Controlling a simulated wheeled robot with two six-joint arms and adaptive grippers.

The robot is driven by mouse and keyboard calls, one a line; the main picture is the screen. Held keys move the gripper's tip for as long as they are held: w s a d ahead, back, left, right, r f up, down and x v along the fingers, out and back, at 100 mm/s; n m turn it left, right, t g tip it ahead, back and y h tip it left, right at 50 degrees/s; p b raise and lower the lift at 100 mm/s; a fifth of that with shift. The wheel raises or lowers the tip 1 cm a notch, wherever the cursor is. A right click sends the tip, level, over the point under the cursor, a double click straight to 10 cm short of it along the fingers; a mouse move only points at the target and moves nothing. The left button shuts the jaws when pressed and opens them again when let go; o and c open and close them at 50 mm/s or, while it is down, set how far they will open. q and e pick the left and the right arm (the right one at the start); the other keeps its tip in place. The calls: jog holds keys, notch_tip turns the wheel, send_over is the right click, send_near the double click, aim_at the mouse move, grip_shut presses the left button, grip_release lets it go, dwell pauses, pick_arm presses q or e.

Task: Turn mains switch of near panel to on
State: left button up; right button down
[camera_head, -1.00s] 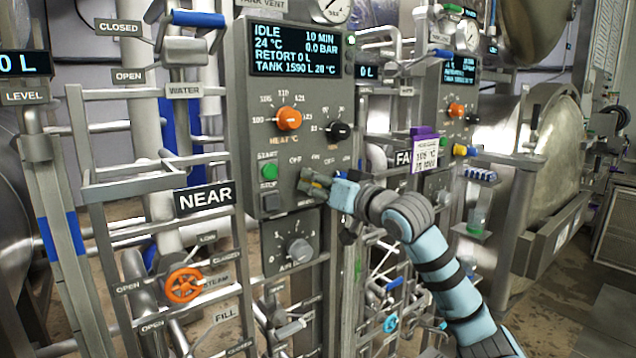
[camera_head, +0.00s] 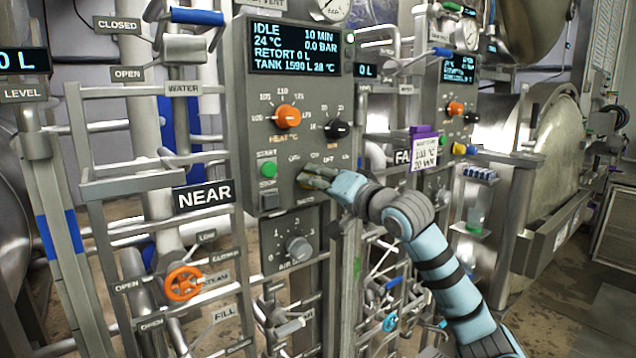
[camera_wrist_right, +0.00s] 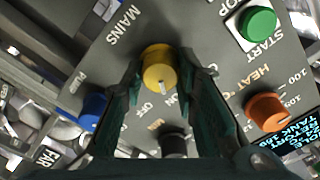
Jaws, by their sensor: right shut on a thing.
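The near panel (camera_head: 240,110) is a grey box with a lit display reading IDLE. Its mains switch (camera_wrist_right: 158,66) is a yellow round knob by the MAINS label in the right wrist view. My right gripper (camera_head: 312,178) is at the panel's lower right and is shut on this knob, with one finger on each side in the wrist view (camera_wrist_right: 160,85). The knob's pale mark points toward the OFF and ON labels; I cannot tell exactly which. In the head view the fingers mostly hide the knob. My left gripper is not in view.
Close around the gripper are a blue pump knob (camera_wrist_right: 93,107), an orange heat knob (camera_head: 288,116), a black knob (camera_head: 337,129) and the green start button (camera_head: 268,170). The air knob (camera_head: 298,249) is below. The far panel (camera_head: 457,95) stands to the right.

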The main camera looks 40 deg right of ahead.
jog(key=c, duration=1.3)
grip_release()
